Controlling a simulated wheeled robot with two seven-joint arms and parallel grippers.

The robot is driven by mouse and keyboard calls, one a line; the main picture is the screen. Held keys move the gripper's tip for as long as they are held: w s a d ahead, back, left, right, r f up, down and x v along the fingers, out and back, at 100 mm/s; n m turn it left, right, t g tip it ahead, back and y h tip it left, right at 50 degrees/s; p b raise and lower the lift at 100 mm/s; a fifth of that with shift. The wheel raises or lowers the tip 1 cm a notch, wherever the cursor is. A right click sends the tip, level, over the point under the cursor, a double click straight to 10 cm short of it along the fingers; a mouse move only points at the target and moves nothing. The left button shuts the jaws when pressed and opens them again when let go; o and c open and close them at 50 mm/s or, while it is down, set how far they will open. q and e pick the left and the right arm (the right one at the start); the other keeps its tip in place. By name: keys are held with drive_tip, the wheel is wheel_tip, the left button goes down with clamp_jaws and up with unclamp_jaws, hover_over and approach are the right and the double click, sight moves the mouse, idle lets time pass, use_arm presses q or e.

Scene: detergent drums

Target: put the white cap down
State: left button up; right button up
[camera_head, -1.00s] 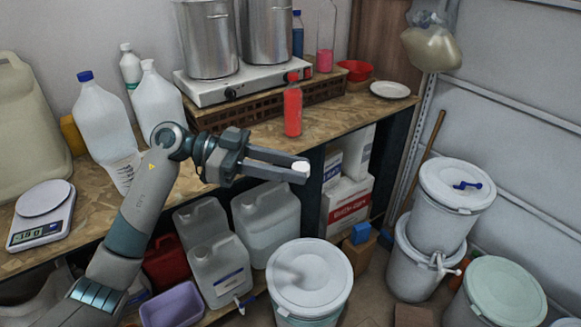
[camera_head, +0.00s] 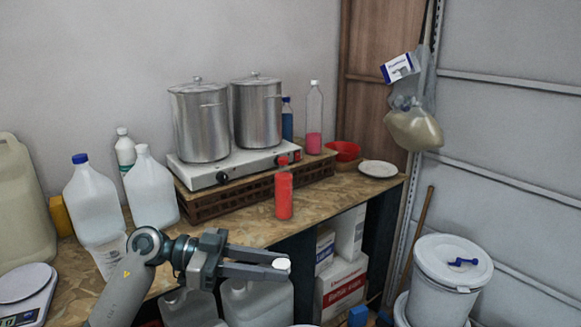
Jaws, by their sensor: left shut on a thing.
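The small white cap (camera_head: 282,264) is held at the fingertips of my left gripper (camera_head: 276,268). The gripper is shut on it, with its fingers pointing right. In the picture the cap is in front of the workbench's front edge, below the red bottle. I see no surface touching the cap from below. The wooden workbench (camera_head: 247,228) runs across the middle of the view. My right gripper is out of view.
A red bottle (camera_head: 284,195) stands near the bench's front edge. A white plate (camera_head: 378,169) and red bowl (camera_head: 345,151) are at the right end. Two steel pots (camera_head: 201,125) stand on a hotplate (camera_head: 215,176). Jugs (camera_head: 95,205) and a scale (camera_head: 25,295) are left. Bare bench lies around the red bottle.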

use_arm(q)
drive_tip(key=s+a+f+n+t+y, duration=0.1)
drive_tip(key=s+a+f+n+t, duration=0.2)
drive_tip(key=a, duration=0.5)
drive_tip(key=s+a+f+n+t+y, duration=0.2)
drive_tip(key=s+a+f+n+t, duration=0.2)
drive_tip(key=a+f, duration=0.4)
drive_tip(key=shift+s+a+f+t, duration=0.25)
drive_tip(key=shift+s+t, duration=0.2)
drive_tip(key=shift+t, duration=0.95)
